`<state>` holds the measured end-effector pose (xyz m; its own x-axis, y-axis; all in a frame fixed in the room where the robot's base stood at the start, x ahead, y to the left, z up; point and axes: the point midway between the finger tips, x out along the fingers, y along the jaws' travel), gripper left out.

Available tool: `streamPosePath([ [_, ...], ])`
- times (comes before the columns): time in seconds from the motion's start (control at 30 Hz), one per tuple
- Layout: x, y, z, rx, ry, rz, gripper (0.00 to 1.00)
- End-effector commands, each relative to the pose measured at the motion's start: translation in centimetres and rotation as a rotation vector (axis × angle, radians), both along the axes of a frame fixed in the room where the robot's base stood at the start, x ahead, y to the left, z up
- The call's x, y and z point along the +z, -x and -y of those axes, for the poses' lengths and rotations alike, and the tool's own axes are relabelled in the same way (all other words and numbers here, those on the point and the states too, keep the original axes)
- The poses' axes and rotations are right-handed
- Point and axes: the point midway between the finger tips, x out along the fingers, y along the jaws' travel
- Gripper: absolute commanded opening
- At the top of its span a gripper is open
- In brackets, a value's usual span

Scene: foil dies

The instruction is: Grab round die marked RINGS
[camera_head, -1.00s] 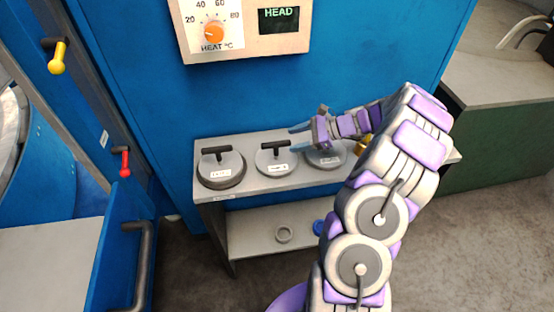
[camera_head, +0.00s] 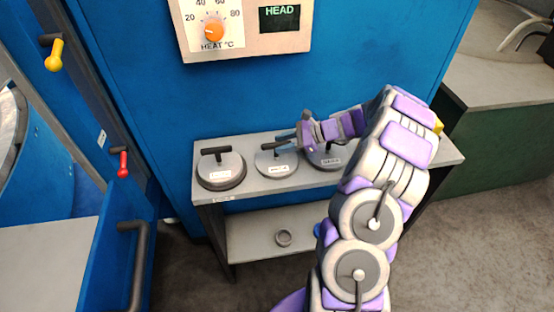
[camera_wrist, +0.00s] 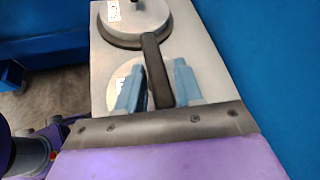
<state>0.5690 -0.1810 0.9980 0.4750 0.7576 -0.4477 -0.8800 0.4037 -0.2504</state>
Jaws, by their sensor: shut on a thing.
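Three round grey dies with dark T-handles stand in a row on a grey bench top: a left die (camera_head: 221,172), a middle die (camera_head: 276,164) and a right die (camera_head: 328,157). Each has a white label too small or blurred to read. My gripper (camera_head: 284,142) is at the middle die's handle. In the wrist view the blue fingers of my gripper (camera_wrist: 160,88) are on either side of the dark handle bar (camera_wrist: 154,62) and shut on it. The middle die's label (camera_wrist: 124,78) is partly hidden by a finger. The left die (camera_wrist: 134,24) is beyond.
The grey bench (camera_head: 250,193) stands against a blue machine with a heat dial (camera_head: 213,31) and a HEAD display (camera_head: 279,18). Yellow (camera_head: 55,56) and red (camera_head: 123,163) levers are at left. My arm covers the bench's right part.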

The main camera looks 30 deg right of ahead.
Motion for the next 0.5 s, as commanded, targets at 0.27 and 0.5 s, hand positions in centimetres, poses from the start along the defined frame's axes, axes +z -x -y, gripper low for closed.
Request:
streamPosePath([
  [0.27, -0.07, 0.03, -0.14, 0.002, 0.000, -0.002, 0.01],
  [0.5, -0.09, 0.00, -0.11, 0.001, 0.000, -0.002, 0.00],
])
